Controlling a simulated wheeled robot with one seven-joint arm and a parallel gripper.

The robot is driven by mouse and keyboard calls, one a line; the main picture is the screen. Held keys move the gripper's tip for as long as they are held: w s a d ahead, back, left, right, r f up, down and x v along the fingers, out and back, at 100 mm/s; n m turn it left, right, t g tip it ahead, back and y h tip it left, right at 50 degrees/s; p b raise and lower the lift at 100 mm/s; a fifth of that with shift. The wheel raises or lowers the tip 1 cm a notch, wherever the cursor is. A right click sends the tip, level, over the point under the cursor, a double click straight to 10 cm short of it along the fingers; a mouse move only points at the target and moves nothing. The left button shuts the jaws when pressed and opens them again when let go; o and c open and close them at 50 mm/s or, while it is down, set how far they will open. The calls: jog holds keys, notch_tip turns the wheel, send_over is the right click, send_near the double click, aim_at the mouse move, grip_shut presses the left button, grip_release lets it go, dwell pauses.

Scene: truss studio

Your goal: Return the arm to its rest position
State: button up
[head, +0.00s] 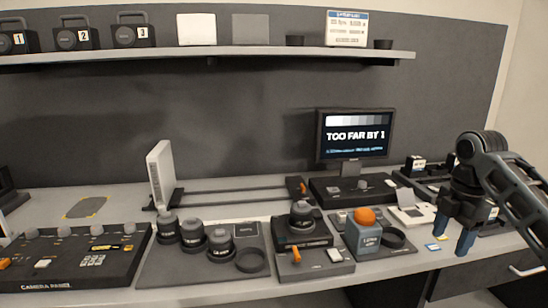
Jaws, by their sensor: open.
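My gripper (455,238) hangs at the right of the head view, at the end of my arm, above the right part of the workbench (100,210). Its two bluish fingers point down and stand apart, with nothing visible between them. The arm reaches in from the right edge. The fingertips show near the bench's front edge; I cannot tell their exact height above it.
Left of my gripper are a blue-grey block with an orange ball (365,216), a lens station (302,228), several lenses and a camera panel (70,262). A shelf (220,52) runs above.

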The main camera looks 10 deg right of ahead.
jog(key=a+f+m+t+y, duration=0.2)
jog(key=a+f, duration=0.5)
jog(key=a, duration=0.3)
jog(key=a+f+m+t+y, duration=0.1)
jog(key=a+f+t, duration=0.1)
jog(key=a+f, duration=0.6)
jog(key=s+a+f+m+t+y, duration=0.1)
jog(key=s+a+f+m+t, duration=0.15)
jog(key=s+a, duration=0.35)
jog(key=s+a+f+m+t, duration=0.2)
jog(key=s+a+f+m, duration=0.15)
jog(key=a, duration=0.45)
jog(key=s+r+m+t+h, duration=0.25)
jog(key=s+m, duration=0.55)
jog(key=s, duration=1.3)
jog(key=s+d+r+m+t+h, duration=0.1)
jog(key=s+d+r+t, duration=0.2)
jog(key=s+d+r, duration=0.4)
jog(key=s+r, duration=0.8)
jog(key=s, duration=0.1)
jog(key=shift+s+d+t, duration=0.15)
jog(key=shift+d+t, duration=0.05)
jog(key=shift+t, duration=0.2)
